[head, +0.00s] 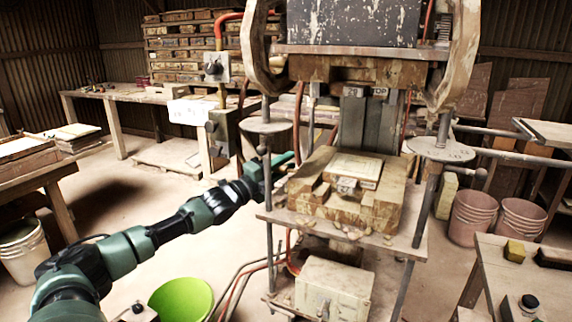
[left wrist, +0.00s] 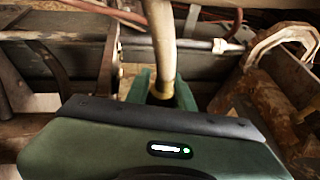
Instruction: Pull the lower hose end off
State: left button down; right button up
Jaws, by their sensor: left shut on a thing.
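My left gripper (head: 284,160) reaches in from the left to the near left side of the tile press, level with its bed. In the left wrist view the green fingers (left wrist: 161,92) are shut on a tan hose (left wrist: 163,40), which comes down from the top of the picture to a brass-coloured end between them. Whether this end is still seated on a fitting is hidden behind the gripper body. In the head view the held hose end cannot be made out. The press (head: 345,195) stands in the middle, with a mould block on its bed. My right gripper is not in view.
A valve box (head: 216,67) with a red hose stands left of the press. Press posts and a round plate (head: 268,125) are close to my left gripper. A green bowl (head: 181,299) lies on the floor. Pink buckets (head: 472,217) stand at right. The floor at left is mostly clear.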

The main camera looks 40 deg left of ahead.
pick_arm(q)
jog(key=shift+f, duration=0.1)
jog(key=a, duration=0.1)
jog(key=s+a+b, duration=0.1)
jog(key=a, duration=0.1)
jog(key=c, duration=1.6)
grip_release()
jog(key=shift+a, duration=0.1)
jog(key=o, duration=0.4)
jog(key=shift+s+a, duration=0.1)
jog(key=shift+a, duration=0.1)
jog(key=shift+d, duration=0.15)
